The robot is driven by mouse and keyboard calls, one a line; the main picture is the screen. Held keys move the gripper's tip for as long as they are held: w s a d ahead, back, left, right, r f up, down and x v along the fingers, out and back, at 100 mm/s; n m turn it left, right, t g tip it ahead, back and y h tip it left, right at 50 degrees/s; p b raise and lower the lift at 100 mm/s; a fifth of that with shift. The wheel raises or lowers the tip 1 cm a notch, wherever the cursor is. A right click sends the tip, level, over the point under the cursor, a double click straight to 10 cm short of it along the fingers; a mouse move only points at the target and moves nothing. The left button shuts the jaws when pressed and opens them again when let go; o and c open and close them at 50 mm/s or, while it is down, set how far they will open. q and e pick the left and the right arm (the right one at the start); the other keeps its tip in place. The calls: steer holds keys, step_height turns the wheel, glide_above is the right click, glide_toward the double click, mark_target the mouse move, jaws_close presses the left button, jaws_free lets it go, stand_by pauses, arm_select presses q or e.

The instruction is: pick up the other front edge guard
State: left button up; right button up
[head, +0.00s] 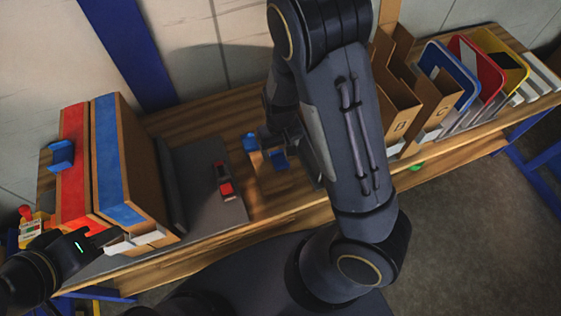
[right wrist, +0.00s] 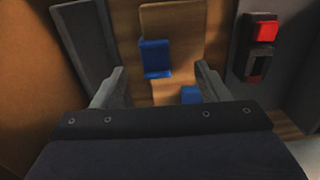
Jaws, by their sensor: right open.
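Two small blue edge guards lie on the wooden table near my right gripper. A third blue guard (head: 61,155) sits on the red-faced panel. My left gripper (head: 108,238) is at the front lower corner of the panels; its finger gap is unclear.
Red (head: 74,180) and blue (head: 112,165) faced panels stand upright at the left. A red-and-black device (head: 224,181) lies on a grey plate (head: 205,165). Cardboard holders (head: 433,100) and coloured signs (head: 482,72) stand at the right. My right arm hides the table's middle.

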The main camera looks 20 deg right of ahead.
mark_target(282, 165)
steer(key=f, duration=0.7)
steer(key=shift+s+d+f+b, duration=0.2)
steer(key=shift+s+d+b, duration=0.05)
steer(key=shift+d+b, duration=0.15)
steer(key=shift+f, duration=0.4)
steer(key=c, duration=1.1)
steer(key=shift+r, duration=0.15)
